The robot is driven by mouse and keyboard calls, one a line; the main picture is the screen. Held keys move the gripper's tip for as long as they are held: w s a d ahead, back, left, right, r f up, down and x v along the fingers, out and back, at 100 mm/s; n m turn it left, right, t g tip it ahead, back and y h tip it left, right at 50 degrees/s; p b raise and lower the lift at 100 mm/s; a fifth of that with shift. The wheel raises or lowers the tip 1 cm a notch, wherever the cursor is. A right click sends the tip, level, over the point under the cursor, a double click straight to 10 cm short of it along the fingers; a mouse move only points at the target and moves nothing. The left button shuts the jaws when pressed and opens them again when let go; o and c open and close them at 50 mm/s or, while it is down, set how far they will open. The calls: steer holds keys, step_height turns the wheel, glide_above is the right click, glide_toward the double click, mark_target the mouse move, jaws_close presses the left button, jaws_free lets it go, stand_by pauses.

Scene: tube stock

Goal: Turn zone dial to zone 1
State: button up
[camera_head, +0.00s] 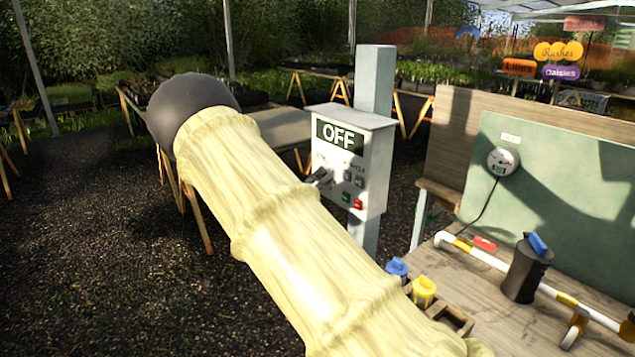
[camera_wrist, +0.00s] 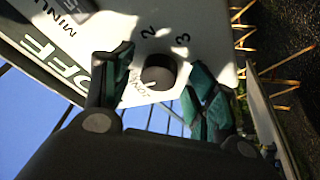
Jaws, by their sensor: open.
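The control box (camera_head: 376,160) stands on a grey post, with a display (camera_head: 340,136) reading OFF. In the wrist view, the zone dial (camera_wrist: 158,72) is a dark round knob on the white panel (camera_wrist: 118,22). The numbers 2 and 3 and a partly hidden "ZONE" label are printed around it. My gripper (camera_wrist: 160,60) is open, one teal-padded finger on each side of the dial, with gaps visible between pads and knob. The dial's pointer cannot be made out. In the head view my sleeved arm hides part of the panel.
A green button (camera_head: 346,197) and a red button (camera_head: 358,203) sit low on the box. To the right, a bench (camera_head: 475,300) carries white pipe, a black canister (camera_head: 526,272), and blue and yellow fittings. Gravel floor is open at left.

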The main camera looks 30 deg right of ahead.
steer(key=c, duration=1)
steer(key=shift+c, duration=0.2)
steer(key=shift+f+m+b, duration=0.15)
steer(key=shift+m+b, duration=0.15)
steer(key=shift+b, duration=0.2)
steer(key=shift+f+m+g+b, duration=0.15)
steer(key=shift+m+g+b, duration=0.15)
steer(key=shift+m+b, duration=0.5)
steer(key=m+g+b, duration=0.2)
steer(key=m+b, duration=0.1)
steer(key=m+g+h+b, duration=0.1)
steer(key=m+b, duration=0.3)
steer(key=m+g+b, duration=0.2)
steer(key=m+b, duration=0.1)
steer(key=m, duration=0.1)
steer(key=shift+w+g+h+b, duration=0.3)
steer(key=shift+w+b, duration=0.05)
steer(key=shift+a+r+m, duration=0.1)
steer(key=shift+r+m, duration=0.1)
steer(key=shift+m, duration=0.1)
